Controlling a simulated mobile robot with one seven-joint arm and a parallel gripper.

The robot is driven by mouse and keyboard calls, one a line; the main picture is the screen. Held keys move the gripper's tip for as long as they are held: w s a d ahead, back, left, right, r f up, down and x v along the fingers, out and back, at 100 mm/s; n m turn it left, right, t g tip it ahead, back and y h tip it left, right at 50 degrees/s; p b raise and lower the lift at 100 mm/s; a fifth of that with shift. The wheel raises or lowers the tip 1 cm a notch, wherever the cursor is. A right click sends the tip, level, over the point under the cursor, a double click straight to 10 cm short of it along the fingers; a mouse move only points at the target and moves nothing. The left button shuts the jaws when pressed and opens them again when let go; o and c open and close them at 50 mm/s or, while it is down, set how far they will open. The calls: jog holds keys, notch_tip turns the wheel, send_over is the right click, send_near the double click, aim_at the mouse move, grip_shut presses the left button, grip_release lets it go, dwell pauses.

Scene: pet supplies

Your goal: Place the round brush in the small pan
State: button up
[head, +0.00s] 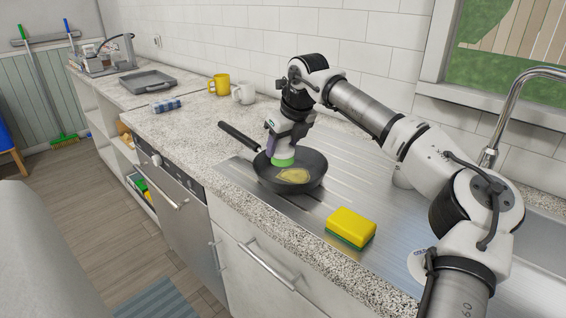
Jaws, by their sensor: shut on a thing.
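The small pan (318,176) is black and sits on the steel drainboard, its long handle pointing to the upper left. A yellowish patch shows on its inner floor. My gripper (285,142) points down over the pan's far left part and is shut on the round brush (283,161). The brush has a pale body and a green lower end, and it is upright. Its lower end appears inside the pan's rim; I cannot tell whether it touches the pan's floor. The fingers partly hide the brush's top.
A yellow and green sponge (350,227) lies on the drainboard in front of the pan. A yellow mug (219,85) and a white mug (244,93) stand by the wall. A tap (515,100) rises at right. Bare worktop lies left of the pan handle.

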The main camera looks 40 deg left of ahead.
aim_at(283, 162)
jog(key=shift+f, duration=2.8)
jog(key=shift+f, duration=0.15)
jog(key=o, duration=1)
jog(key=shift+r+p, duration=0.3)
jog(key=b+v, duration=0.1)
jog(key=v, duration=1)
jog(key=shift+d+r, duration=0.3)
